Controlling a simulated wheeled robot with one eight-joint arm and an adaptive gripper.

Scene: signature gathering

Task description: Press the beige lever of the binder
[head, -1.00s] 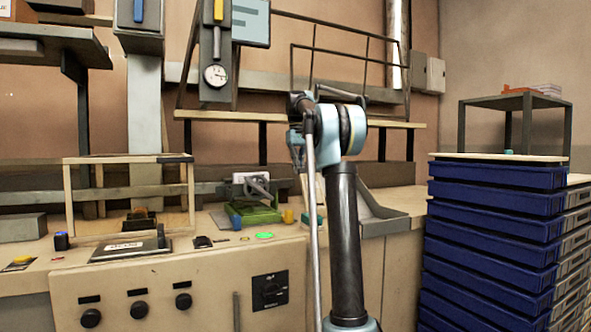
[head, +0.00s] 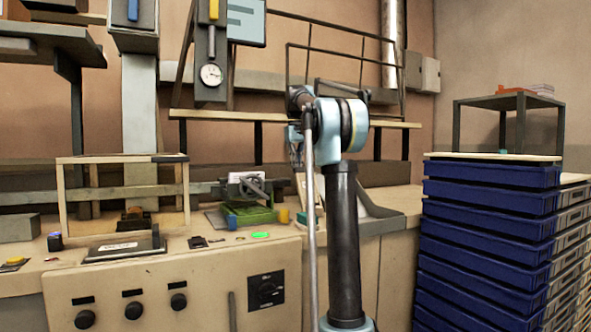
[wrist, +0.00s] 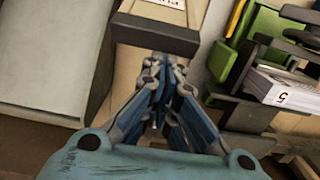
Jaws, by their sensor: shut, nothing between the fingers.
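The green binder (head: 248,216) stands on the worktop left of my arm in the head view, with dark bars and white paper on top. In the wrist view a green frame (wrist: 262,28) shows at the upper right, beside a paper stack (wrist: 285,88) marked 5. I cannot clearly pick out a beige lever in either view. My gripper (wrist: 157,125) is shut and empty, its blue fingers close together. In the wrist view it lies left of the green frame and paper stack, apart from them. In the head view my arm largely hides it.
Stacked blue crates (head: 485,235) stand at the right. A panel with black knobs (head: 180,302) fronts the worktop. A wooden frame (head: 121,158) stands at the left.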

